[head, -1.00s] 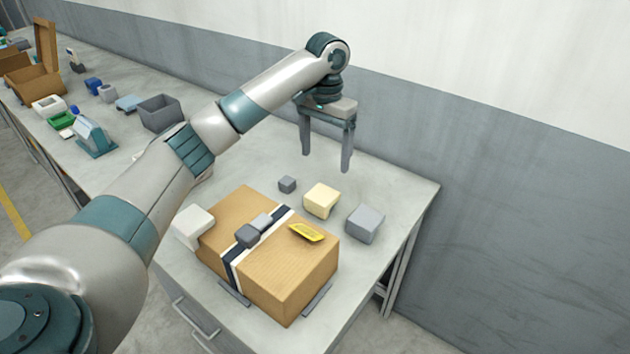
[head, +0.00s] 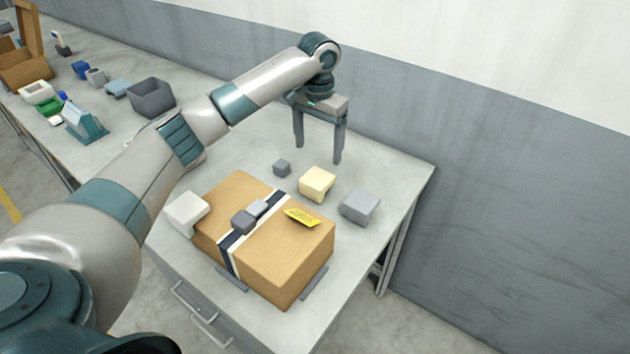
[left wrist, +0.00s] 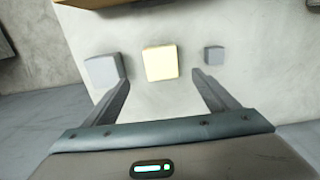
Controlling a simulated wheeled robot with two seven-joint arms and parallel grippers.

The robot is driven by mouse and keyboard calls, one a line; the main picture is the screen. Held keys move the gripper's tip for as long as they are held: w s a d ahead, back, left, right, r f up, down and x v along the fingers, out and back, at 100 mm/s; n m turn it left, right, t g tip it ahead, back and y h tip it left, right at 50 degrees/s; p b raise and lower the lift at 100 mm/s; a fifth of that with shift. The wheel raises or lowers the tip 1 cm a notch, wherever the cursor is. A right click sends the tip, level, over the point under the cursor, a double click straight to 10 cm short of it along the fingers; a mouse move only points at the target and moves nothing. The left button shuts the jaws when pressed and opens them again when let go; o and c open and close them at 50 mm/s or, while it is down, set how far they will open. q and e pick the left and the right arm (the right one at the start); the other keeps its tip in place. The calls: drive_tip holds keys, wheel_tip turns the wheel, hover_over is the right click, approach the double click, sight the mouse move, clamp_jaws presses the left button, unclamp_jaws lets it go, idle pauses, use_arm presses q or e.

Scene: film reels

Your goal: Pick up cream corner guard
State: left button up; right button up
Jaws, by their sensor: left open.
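The cream corner guard (head: 317,183) sits on the table behind the cardboard box, between a small grey block and a larger grey corner guard. In the left wrist view the cream corner guard (left wrist: 160,63) lies ahead of the fingertips, near the middle of the gap. My left gripper (head: 317,156) is open and empty, pointing down above the table, behind the cream guard and apart from it. In the left wrist view its two fingers (left wrist: 161,82) are spread wide. My right gripper is in neither view.
A cardboard box (head: 284,262) with a dark-and-white strap, grey pieces and a yellow label (head: 302,217) stands in front. A grey guard (head: 360,205) is at right, a small grey block (head: 282,168) at left, a white guard (head: 186,211) beside the box. A wall (head: 480,170) rises behind.

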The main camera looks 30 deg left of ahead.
sight(315, 180)
use_arm(q)
wheel_tip(315, 180, down, 8)
drive_tip(key=shift+r+p, duration=0.15)
drive_tip(key=shift+p, duration=0.8)
drive_tip(key=shift+s+a+f+p, duration=0.1)
drive_tip(key=shift+s+f+p, duration=0.1)
drive_tip(key=shift+f+p, duration=0.35)
drive_tip(key=f, duration=0.1)
drive_tip(key=f+p, duration=0.1)
drive_tip(key=f, duration=0.1)
drive_tip(key=shift+s+a, duration=0.1)
drive_tip(key=shift+s, duration=0.1)
drive_tip(key=shift+f, duration=0.55)
drive_tip(key=c, duration=1.1)
